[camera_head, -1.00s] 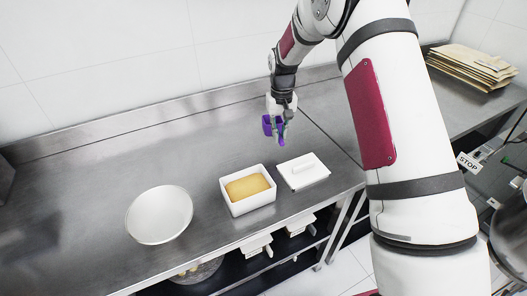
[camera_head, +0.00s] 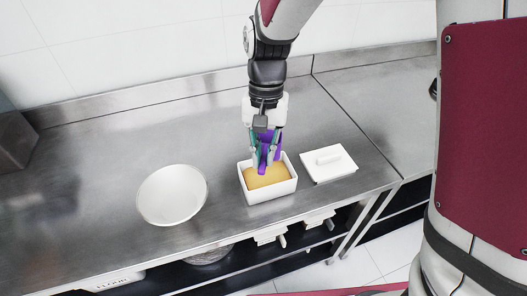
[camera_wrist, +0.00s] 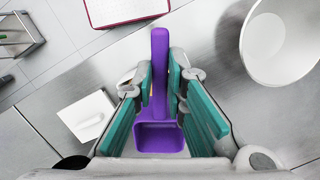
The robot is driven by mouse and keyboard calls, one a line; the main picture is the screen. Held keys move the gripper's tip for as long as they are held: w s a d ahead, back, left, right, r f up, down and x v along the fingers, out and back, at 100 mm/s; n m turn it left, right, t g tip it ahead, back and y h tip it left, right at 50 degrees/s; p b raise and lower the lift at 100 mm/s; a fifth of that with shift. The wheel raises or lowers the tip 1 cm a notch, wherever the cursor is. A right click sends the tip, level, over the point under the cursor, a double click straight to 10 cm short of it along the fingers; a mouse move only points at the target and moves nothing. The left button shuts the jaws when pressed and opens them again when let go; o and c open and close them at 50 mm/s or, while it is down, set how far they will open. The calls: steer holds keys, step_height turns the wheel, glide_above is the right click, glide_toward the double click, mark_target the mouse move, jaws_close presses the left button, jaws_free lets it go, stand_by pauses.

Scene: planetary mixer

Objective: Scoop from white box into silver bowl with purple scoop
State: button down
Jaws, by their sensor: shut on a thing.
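My gripper (camera_head: 264,148) is shut on the purple scoop (camera_head: 264,168), above the white box in the head view. In the wrist view my gripper (camera_wrist: 168,85) has its teal pads on both sides of the scoop handle (camera_wrist: 160,65), with the scoop's hollow cup below. The white box (camera_head: 270,197) holds a yellowish filling (camera_head: 267,179). The scoop's lower end overlaps the filling in the picture; I cannot tell whether it touches. The bowl (camera_head: 172,195), pale and looking empty, stands left of the box; it also shows in the wrist view (camera_wrist: 280,40).
A white lid (camera_head: 329,164) with a handle lies right of the box. The steel counter (camera_head: 105,175) is clear left of and behind the bowl. Its front edge runs just in front of the box. A wall stands behind.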

steer(key=shift+s+f, duration=0.15)
step_height(320, 180, down, 6)
steer(key=b, duration=0.3)
steer(key=shift+r, duration=0.2)
steer(key=shift+a, duration=0.1)
steer(key=shift+f+b, duration=0.1)
steer(key=shift+b, duration=0.2)
steer(key=shift+f+b, duration=0.4)
steer(key=shift+f, duration=1.05)
steer(key=shift+f, duration=0.45)
stand_by(0.7)
stand_by(1.2)
